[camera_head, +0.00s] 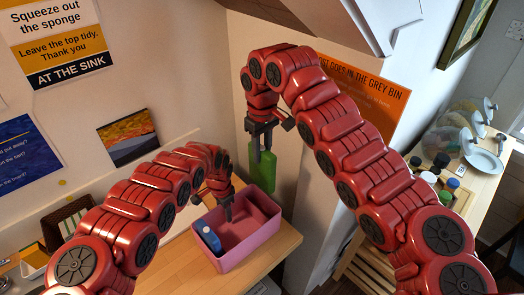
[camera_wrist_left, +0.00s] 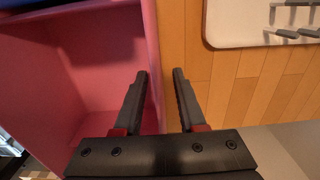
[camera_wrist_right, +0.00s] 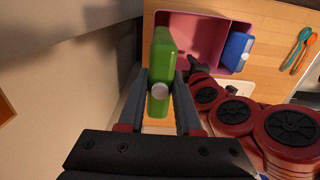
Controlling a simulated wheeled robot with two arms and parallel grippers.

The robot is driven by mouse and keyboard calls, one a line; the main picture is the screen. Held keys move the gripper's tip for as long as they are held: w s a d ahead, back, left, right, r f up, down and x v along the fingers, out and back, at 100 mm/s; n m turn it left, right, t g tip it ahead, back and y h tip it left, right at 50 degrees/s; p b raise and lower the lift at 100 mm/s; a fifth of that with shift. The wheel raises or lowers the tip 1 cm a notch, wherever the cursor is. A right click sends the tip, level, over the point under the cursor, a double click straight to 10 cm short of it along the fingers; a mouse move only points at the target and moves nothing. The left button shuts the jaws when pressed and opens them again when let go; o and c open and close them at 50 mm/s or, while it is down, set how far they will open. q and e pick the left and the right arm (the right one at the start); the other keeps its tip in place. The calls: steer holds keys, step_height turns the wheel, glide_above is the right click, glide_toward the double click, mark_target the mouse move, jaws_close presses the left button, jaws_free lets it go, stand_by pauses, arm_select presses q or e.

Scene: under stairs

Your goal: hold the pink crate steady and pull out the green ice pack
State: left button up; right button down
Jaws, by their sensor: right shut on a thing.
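The pink crate (camera_head: 262,226) stands on the wooden table, with a blue pack (camera_head: 208,236) inside it. My left gripper (camera_head: 227,212) is at the crate; in the left wrist view its fingers (camera_wrist_left: 155,75) are open, one on each side of the crate's pink wall (camera_wrist_left: 152,45), with a gap showing. My right gripper (camera_head: 262,140) is shut on the green ice pack (camera_head: 263,172) and holds it upright in the air, above and behind the crate. The right wrist view shows the green ice pack (camera_wrist_right: 161,50) between the fingers, clear of the crate (camera_wrist_right: 190,38).
The wooden tabletop (camera_head: 283,245) is bare right of the crate. A wall corner is close behind the green pack. Bottles (camera_head: 440,175) and dishes stand on a rack at right.

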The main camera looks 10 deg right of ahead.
arm_select(q)
step_height(320, 180, up, 12)
steer(key=shift+f, duration=0.25)
steer(key=shift+s, duration=0.1)
